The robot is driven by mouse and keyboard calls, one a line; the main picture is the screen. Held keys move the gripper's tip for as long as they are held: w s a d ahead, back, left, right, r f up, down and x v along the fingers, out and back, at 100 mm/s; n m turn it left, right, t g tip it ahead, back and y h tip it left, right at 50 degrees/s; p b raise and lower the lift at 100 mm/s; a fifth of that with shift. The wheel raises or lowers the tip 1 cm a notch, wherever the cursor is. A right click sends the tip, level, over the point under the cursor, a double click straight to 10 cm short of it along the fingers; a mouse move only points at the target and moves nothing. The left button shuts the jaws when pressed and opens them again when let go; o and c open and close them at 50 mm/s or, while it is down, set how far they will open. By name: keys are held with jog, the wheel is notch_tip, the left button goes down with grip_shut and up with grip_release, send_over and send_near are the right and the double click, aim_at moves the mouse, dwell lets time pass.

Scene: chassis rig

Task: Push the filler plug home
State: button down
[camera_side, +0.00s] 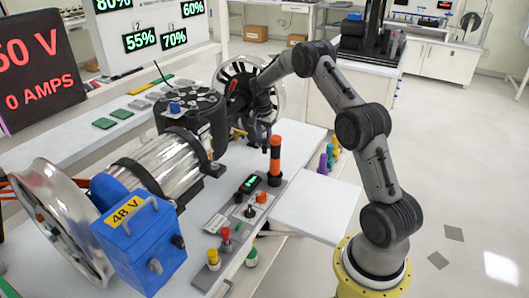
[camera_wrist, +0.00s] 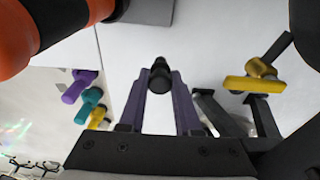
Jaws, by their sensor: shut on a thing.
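In the wrist view, my gripper (camera_wrist: 160,95) has two purple fingers closed on a small dark piece with a rounded end (camera_wrist: 160,76). It looks like a plug, but I cannot tell for sure that it is the filler plug. Pale bench surface shows behind it. In the side view, my gripper (camera_side: 263,132) hangs above the bench, just behind the orange and black post, and the piece in it is too small to make out. No filler opening can be made out in either view.
The orange and black post (camera_side: 275,158) stands close in front of my gripper; its orange part (camera_wrist: 18,35) fills the wrist view's upper left. Yellow parts (camera_wrist: 250,82) lie right. Purple, teal and yellow handles (camera_wrist: 90,97) hang left. The motor (camera_side: 170,160) and wheel (camera_side: 250,95) are nearby.

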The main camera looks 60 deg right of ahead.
jog(key=w+a+r+n, duration=0.15)
jog(key=a+r, duration=0.25)
jog(key=r, duration=0.5)
jog(key=w+a+r+n, duration=0.1)
jog(key=a+r+n, duration=0.25)
jog(key=r, duration=0.45)
jog(key=w+a+r+n, duration=0.2)
jog(key=a+r, duration=0.5)
jog(key=a, duration=0.3)
jog(key=w+a+r+n+t, duration=0.1)
jog(key=a+r+n, duration=0.1)
jog(key=a+r, duration=0.6)
jog(key=shift+w+a+r, duration=0.3)
jog(key=shift+w+a, duration=0.05)
jog(key=shift+a, duration=0.6)
jog(key=shift+f, duration=0.15)
jog(key=shift+f, duration=2.05)
jog(key=shift+f, duration=1.6)
